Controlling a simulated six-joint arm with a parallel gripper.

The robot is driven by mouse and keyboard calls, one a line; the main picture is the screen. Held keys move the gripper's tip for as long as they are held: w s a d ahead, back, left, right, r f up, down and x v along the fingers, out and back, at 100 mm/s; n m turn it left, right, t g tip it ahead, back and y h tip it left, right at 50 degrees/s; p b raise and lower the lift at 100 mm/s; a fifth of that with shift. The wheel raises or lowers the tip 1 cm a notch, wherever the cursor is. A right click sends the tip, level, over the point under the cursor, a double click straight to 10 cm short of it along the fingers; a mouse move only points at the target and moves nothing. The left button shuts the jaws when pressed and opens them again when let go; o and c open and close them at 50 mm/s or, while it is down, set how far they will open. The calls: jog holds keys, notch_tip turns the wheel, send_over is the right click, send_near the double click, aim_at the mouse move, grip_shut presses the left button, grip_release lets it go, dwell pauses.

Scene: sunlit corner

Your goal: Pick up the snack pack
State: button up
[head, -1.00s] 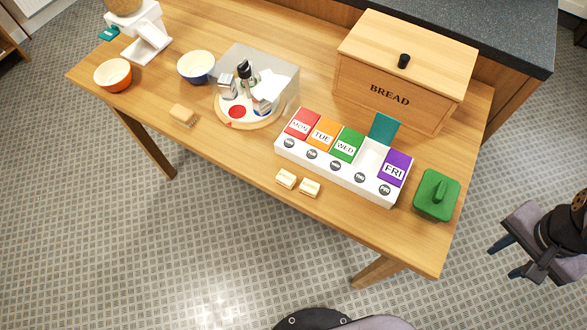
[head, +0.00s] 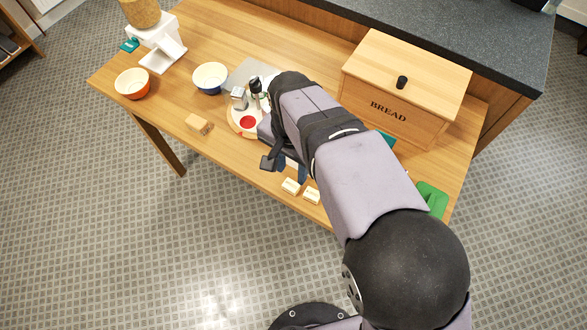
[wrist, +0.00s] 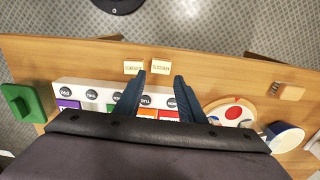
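Two small cream packs with printing lie side by side at the table's front edge, a left one (head: 290,187) and a right one (head: 312,195). They also show in the wrist view as a left pack (wrist: 133,67) and a right pack (wrist: 161,67). The print is too small to read surely, so I cannot tell which is the snack pack. My gripper (wrist: 159,78) is open and empty, with its dark blue fingers over the white day box (wrist: 95,92). Both packs are beyond the fingertips, apart from them. In the head view my arm hides most of the gripper and box.
A tan block (head: 198,123) lies left of the packs. A bread box (head: 405,85) is behind; a green lidded container (head: 433,199) is at right.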

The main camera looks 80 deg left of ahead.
aim_at(291, 185)
jog(key=shift+s+f+p, duration=0.1)
jog(key=shift+f+p, duration=1.1)
jog(key=shift+f, duration=2.5)
jog(key=shift+c, duration=0.2)
jog(key=c, duration=0.6)
